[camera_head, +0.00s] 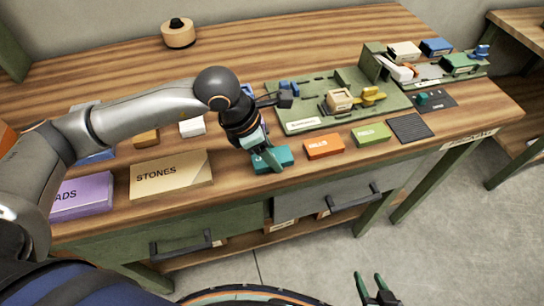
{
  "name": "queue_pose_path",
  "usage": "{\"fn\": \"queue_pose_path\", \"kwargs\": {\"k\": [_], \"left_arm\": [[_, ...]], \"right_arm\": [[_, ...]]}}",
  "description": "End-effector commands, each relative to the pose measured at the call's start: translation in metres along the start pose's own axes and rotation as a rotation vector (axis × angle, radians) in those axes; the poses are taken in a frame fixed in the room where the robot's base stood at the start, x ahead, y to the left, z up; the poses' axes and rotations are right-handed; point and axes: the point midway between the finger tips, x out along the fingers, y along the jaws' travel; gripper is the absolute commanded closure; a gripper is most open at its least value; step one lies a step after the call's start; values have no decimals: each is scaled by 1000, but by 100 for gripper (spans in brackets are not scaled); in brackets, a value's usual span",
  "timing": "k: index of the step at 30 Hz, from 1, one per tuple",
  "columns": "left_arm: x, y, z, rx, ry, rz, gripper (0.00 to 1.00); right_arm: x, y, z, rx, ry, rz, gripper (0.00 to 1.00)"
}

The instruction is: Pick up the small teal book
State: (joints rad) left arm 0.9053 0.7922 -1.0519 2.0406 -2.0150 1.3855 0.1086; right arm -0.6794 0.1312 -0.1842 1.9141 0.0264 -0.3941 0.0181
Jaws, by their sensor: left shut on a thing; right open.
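The small teal book (286,155) lies near the front edge of the wooden table, left of an orange book. My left gripper (268,160) comes down over its left part from above, with its teal-green fingers shut on the book. The book looks to be still at table level; whether it is lifted at all I cannot tell. Part of the book's top is hidden by the fingers. My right gripper (371,286) is low at the bottom of the picture, open and empty, above the floor and away from the table.
An orange book (323,147) and a green book (371,133) lie right of the teal one. A tan STONES book (170,176) and a purple book (82,195) lie left. A green tray (313,119) with parts stands behind. Drawer handles (355,196) stick out in front.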

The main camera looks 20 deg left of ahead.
Motion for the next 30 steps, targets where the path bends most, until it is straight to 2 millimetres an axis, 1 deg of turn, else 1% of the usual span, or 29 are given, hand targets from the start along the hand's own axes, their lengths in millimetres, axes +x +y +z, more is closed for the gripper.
{"fn": "queue_pose_path", "kwargs": {"k": [1,3,4,11,17,20,22,26,30], "left_arm": [[0,0,0,0,0,0,90],[0,0,0,0,0,0,98],[0,0,0,0,0,0,100],[0,0,0,0,0,0,100],[-6,0,2,0,0,0,100],[-19,1,9,1,-4,3,100],[-33,1,15,3,-5,4,100],[-59,-26,28,11,-7,1,100],[-90,-55,42,12,-8,3,100]], "right_arm": [[0,0,0,0,0,0,50],[0,0,0,0,0,0,50],[0,0,0,0,0,0,50],[0,0,-1,0,0,0,50],[-6,0,-7,0,0,0,50],[-4,0,-5,0,1,0,50],[-4,0,-5,0,1,0,50],[-2,0,-2,0,1,0,50],[0,0,-1,0,1,0,50]]}}
